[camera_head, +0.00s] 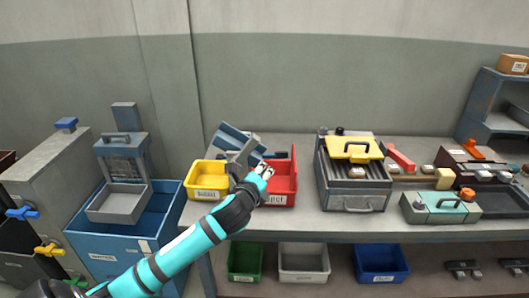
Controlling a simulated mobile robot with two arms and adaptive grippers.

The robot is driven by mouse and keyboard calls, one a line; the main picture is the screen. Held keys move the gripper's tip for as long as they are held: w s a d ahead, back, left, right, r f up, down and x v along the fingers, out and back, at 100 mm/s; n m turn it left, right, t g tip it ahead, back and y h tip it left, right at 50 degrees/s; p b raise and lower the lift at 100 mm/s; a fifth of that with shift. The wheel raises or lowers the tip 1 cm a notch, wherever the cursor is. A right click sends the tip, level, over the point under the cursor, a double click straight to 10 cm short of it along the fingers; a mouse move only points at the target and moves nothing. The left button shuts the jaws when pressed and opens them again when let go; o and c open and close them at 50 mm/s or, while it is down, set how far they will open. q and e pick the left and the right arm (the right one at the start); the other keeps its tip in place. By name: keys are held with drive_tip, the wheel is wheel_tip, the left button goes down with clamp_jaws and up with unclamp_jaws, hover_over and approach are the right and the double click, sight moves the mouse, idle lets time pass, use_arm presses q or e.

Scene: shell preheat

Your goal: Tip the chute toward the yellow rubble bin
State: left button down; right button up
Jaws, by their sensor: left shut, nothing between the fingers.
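The chute (236,139) is a blue-grey tilting piece with a grey bracket, above and behind the two bins at the left end of the workbench. It slants, with its higher end at the upper left. The yellow rubble bin (208,181) stands on the bench below and left of it, with a label on its front. My left gripper (264,170) is shut and empty, over the red bin and close to the chute's right side. Whether it touches the chute I cannot tell. My left forearm and wrist hide part of the chute's lower portion. My right gripper is out of view.
The red bin (283,184) stands right of the yellow one. A grey case with a yellow handled lid (354,148) is further right, then a teal box (440,207). A blue cart (158,222) is at left. Green, white and blue bins sit on the lower shelf.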

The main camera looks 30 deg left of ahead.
use_arm(q)
drive_tip(key=w+a+p, duration=0.4)
drive_tip(key=w+a, duration=0.1)
drive_tip(key=w, duration=0.2)
drive_tip(key=shift+w+a+r, duration=0.15)
drive_tip(key=shift+w+a, duration=0.05)
drive_tip(key=shift+w, duration=0.15)
idle(0.4)
drive_tip(key=shift+r, duration=0.1)
